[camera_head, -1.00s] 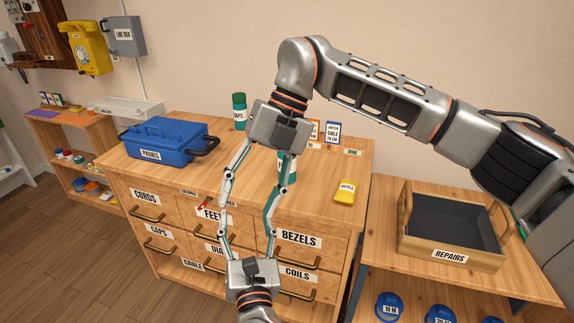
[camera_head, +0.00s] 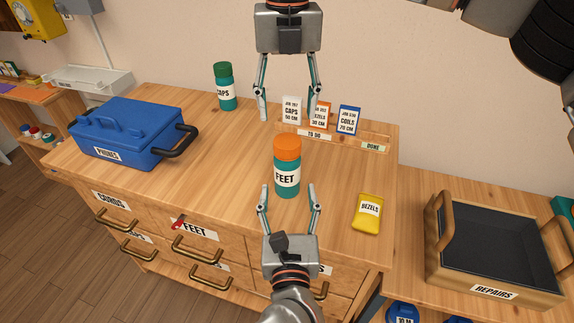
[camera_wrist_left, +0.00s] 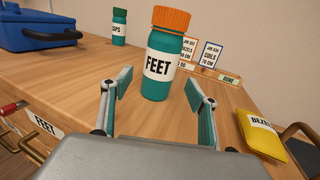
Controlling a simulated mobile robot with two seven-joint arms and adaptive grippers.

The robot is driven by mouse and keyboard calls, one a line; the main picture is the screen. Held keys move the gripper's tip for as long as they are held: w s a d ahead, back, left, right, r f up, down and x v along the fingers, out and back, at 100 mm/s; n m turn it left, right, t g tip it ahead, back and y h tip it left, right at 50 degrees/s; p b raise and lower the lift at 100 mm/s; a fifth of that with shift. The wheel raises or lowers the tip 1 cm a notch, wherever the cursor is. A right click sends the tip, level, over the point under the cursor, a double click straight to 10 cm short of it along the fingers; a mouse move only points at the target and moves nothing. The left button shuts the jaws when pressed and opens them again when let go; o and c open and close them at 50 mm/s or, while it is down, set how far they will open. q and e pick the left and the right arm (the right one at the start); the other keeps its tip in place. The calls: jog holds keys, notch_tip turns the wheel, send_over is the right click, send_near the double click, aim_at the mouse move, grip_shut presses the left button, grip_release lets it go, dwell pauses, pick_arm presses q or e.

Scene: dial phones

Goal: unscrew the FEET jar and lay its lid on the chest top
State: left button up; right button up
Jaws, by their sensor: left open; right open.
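The FEET jar (camera_head: 287,177) is teal with a white label and an orange lid (camera_head: 287,147). It stands upright on the wooden chest top (camera_head: 225,150), lid on. My left gripper (camera_head: 289,192) is open, low in front of the jar, fingers pointing at it. In the left wrist view the FEET jar (camera_wrist_left: 162,67) stands beyond and between the open fingertips (camera_wrist_left: 155,88), apparently not gripped. My right gripper (camera_head: 287,115) is open above and behind the jar, fingers pointing down, empty.
A blue PHONES box (camera_head: 130,130) is at left. A yellow BEZELS packet (camera_head: 369,210) lies at right. Cards (camera_head: 320,115) stand in a rack behind. A REPAIRS tray (camera_head: 495,290) is beyond the chest's right edge.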

aim_at(288, 183)
pick_arm(q)
jog(key=shift+w+a, duration=0.1)
jog(key=shift+w, duration=3.3)
pick_arm(e)
jog(key=shift+s, duration=0.1)
